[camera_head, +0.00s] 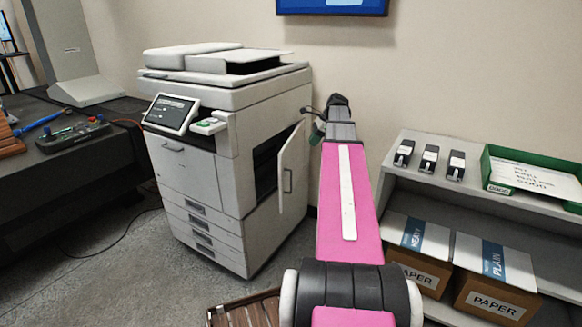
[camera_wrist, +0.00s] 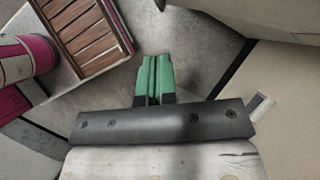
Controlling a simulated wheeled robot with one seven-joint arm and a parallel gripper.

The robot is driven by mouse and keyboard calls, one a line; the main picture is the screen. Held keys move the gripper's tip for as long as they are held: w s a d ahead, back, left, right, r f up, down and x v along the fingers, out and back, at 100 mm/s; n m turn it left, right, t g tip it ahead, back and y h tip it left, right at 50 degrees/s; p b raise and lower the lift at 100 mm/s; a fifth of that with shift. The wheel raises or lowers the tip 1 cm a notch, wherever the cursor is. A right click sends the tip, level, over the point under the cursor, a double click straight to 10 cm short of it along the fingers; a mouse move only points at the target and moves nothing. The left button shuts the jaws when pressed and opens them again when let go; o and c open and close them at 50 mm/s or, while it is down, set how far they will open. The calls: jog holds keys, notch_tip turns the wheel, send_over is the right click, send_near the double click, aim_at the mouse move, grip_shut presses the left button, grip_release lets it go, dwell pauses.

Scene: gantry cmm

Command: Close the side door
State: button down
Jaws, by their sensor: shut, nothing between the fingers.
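The side door (camera_head: 292,168) is a pale panel with a dark handle on the right side of the white printer (camera_head: 182,172). It stands open, swung outward, and a dark opening shows behind it. My gripper (camera_head: 317,133) is in the head view just right of the door's top edge, partly hidden by my arm. Whether it touches the door cannot be told. In the wrist view my gripper's green fingers (camera_wrist: 154,77) are together with nothing between them. The door is not clearly identifiable in the wrist view.
A shelf unit (camera_head: 396,184) stands at the right with small black devices, a green tray (camera_head: 496,188) and paper boxes (camera_head: 494,287). A dark workbench (camera_head: 38,165) is at the left. A slatted wooden thing (camera_head: 244,313) lies low in front. Floor before the printer is clear apart from a cable.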

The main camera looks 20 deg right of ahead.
jog(key=a+x, duration=0.1)
jog(key=x, duration=1.2)
jog(key=shift+w+a, duration=0.2)
jog(key=shift+w, duration=0.05)
